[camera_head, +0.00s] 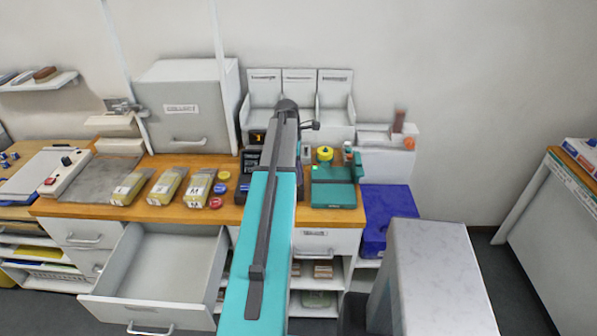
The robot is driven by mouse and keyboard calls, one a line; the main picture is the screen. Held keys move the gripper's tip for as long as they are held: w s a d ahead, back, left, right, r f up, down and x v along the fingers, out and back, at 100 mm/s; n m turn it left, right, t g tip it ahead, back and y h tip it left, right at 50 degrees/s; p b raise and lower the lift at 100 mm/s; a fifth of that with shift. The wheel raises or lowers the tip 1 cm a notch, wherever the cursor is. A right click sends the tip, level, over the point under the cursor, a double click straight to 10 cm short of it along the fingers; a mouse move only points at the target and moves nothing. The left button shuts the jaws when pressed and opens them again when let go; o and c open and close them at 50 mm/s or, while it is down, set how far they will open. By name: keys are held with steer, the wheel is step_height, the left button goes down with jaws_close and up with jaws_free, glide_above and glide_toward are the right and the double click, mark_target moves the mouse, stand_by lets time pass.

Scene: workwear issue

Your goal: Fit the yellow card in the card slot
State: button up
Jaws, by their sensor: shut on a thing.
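No yellow card can be made out in the head view. My arm reaches from the bottom centre over the counter. Its far end, a dark wrist joint, is in front of the white upright compartments, and my gripper's fingers and anything in them are hidden behind the arm. A teal device (334,194) with a small green light stands on the counter just right of the arm. A dark device (250,160) with a small orange display stands just left of it, partly covered. I cannot tell which of these has the card slot.
Several yellowish packets (166,186) lie on the wooden counter (140,214) to the left, beside small red and yellow round items. A drawer (155,270) stands open below. A grey COLLECT cabinet (185,105) is behind. A blue bin (388,215) stands at the right.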

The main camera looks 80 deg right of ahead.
steer(key=shift+f, duration=0.35)
stand_by(0.7)
steer(key=o, duration=1.1)
steer(key=shift+r, duration=0.1)
steer(key=shift+r+p, duration=0.65)
steer(key=shift+r, duration=3.75)
